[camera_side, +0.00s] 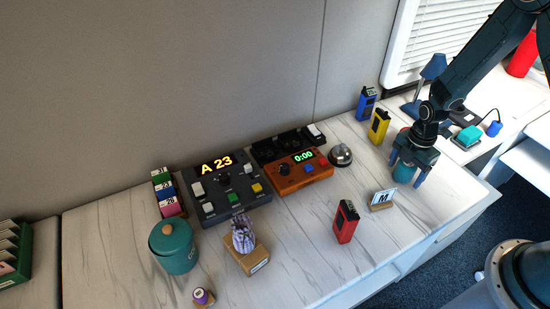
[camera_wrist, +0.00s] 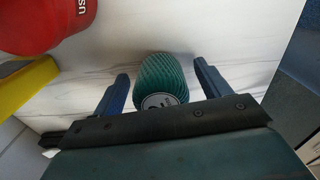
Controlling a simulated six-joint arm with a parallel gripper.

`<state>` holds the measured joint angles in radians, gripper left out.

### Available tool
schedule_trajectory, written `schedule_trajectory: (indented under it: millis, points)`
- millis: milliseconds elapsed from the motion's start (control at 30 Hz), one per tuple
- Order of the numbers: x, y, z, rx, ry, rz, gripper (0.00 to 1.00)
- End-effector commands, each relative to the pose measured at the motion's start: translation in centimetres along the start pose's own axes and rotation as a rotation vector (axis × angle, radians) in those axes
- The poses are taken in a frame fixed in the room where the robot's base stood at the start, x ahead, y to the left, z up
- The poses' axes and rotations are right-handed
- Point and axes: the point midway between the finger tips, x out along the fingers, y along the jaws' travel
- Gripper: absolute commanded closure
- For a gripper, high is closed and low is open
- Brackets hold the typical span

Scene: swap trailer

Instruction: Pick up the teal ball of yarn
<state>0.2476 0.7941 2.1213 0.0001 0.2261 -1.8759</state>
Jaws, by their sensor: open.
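The teal ball of yarn (camera_wrist: 160,77) stands on the marble-look counter in the wrist view, with a pale label on its near side. In the side view the yarn (camera_side: 403,173) shows under my gripper at the right end of the counter. My gripper (camera_side: 408,177) points down and its blue fingers are apart. In the wrist view my gripper (camera_wrist: 163,85) has one finger on each side of the yarn, with gaps between. The yarn's lower part is hidden behind the gripper body in the wrist view.
A red round object (camera_wrist: 45,22) and a yellow one (camera_wrist: 22,82) lie close left in the wrist view. In the side view, a yellow radio (camera_side: 379,126), a blue radio (camera_side: 366,104) and a small card stand (camera_side: 383,199) are near my gripper. The counter's right edge is close.

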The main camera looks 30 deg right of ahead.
Motion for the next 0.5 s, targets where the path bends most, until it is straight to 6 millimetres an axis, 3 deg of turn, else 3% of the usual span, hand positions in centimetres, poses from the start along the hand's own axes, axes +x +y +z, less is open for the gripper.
schedule_trajectory:
  millis: [167, 400, 500]
  points:
    - [-0.02, 0.00, 0.00, 0.000, 0.000, 0.000, 0.26]
    - [-0.02, 0.00, 0.00, 0.000, 0.000, 0.000, 0.72]
    - [-0.03, 0.00, 0.00, 0.000, 0.000, 0.000, 0.72]
